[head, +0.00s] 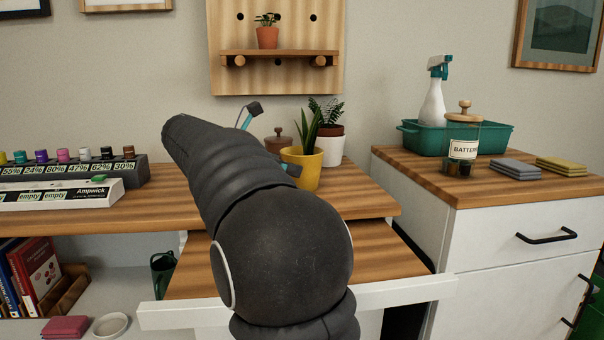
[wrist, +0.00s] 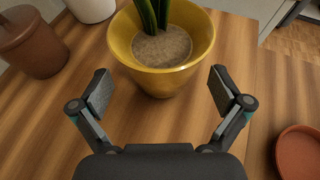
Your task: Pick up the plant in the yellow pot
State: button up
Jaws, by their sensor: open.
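The plant in the yellow pot (head: 305,166) stands upright on the wooden desk top, with tall green leaves (head: 309,131). In the wrist view the yellow pot (wrist: 160,55) is at top centre, with brown soil and the leaf bases showing. My gripper (wrist: 160,88) is open and empty. Its two fingers are spread to the left and right of the pot's near side, with the pot ahead of the pads and apart from them. In the head view my arm hides most of the gripper; one finger (head: 253,108) shows beside the pot.
A white pot with a plant (head: 329,150) stands close behind the yellow pot. A brown lidded jar (wrist: 33,42) is at left in the wrist view, and a terracotta saucer (wrist: 298,152) at lower right. A wooden wall shelf (head: 279,54) holds a small potted plant.

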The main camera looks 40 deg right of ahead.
aim_at(304, 168)
jog(key=b+x, duration=0.1)
jog(key=x, duration=0.4)
jog(key=shift+s+d+r, duration=0.15)
jog(key=shift+r, duration=0.05)
jog(key=c, duration=1.1)
jog(key=shift+r, duration=0.1)
jog(key=c, duration=0.3)
jog(key=shift+r, duration=0.1)
